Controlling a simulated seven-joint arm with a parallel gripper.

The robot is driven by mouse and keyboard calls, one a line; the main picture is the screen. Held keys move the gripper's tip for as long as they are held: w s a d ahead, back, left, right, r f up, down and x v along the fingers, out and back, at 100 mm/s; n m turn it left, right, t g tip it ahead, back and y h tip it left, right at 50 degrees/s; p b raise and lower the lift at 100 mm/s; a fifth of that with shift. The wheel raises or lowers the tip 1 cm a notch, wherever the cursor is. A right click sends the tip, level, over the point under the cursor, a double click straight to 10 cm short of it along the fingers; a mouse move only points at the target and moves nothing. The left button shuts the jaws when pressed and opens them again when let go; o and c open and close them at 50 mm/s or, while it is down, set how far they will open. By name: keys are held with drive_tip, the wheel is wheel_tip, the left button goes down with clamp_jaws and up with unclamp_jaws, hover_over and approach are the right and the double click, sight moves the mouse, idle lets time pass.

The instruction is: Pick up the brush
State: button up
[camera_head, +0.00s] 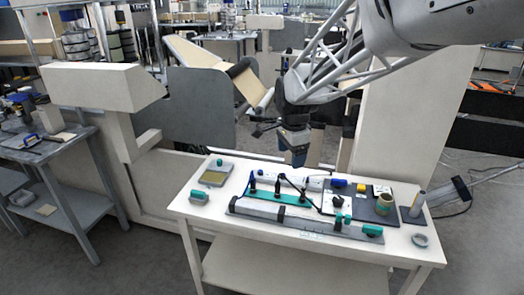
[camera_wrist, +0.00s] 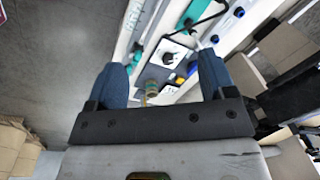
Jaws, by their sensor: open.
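My gripper (camera_head: 298,157) hangs above the back edge of the white table (camera_head: 290,244), apart from everything on it. In the wrist view its two blue fingers stand wide apart, with nothing between them (camera_wrist: 163,66). I cannot single out the brush with certainty. A small blue piece (camera_head: 339,183) lies near the table's back, right of my gripper. A tan and green cup-like cylinder (camera_head: 384,203) stands on the dark mat at the right. It also shows between the fingers in the wrist view (camera_wrist: 151,87), farther off. An upright stick-like piece (camera_head: 418,203) stands on a small dark pad at the right.
Black-knobbed teal fixtures (camera_head: 277,192) stand mid-table. A large pale machine stands behind.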

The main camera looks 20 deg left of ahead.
drive_tip(key=w+a+f+m, duration=0.25)
drive_tip(key=a+f, duration=0.25)
drive_tip(key=a, duration=0.4)
drive_tip(key=w+a+f+m, duration=0.1)
drive_tip(key=w+a+f, duration=0.25)
drive_tip(key=a, duration=0.65)
drive_tip(key=m+g, duration=0.1)
drive_tip(key=m, duration=0.3)
hover_over(196, 191)
wheel_tip(196, 191, down, 13)
drive_tip(key=shift+a+r, duration=0.1)
drive_tip(key=shift+a, duration=0.05)
drive_tip(key=shift+f, duration=1.35)
drive_tip(key=shift+f, duration=0.1)
drive_tip(key=shift+f, duration=2.5)
drive_tip(key=shift+c, duration=0.2)
drive_tip(key=c, duration=1)
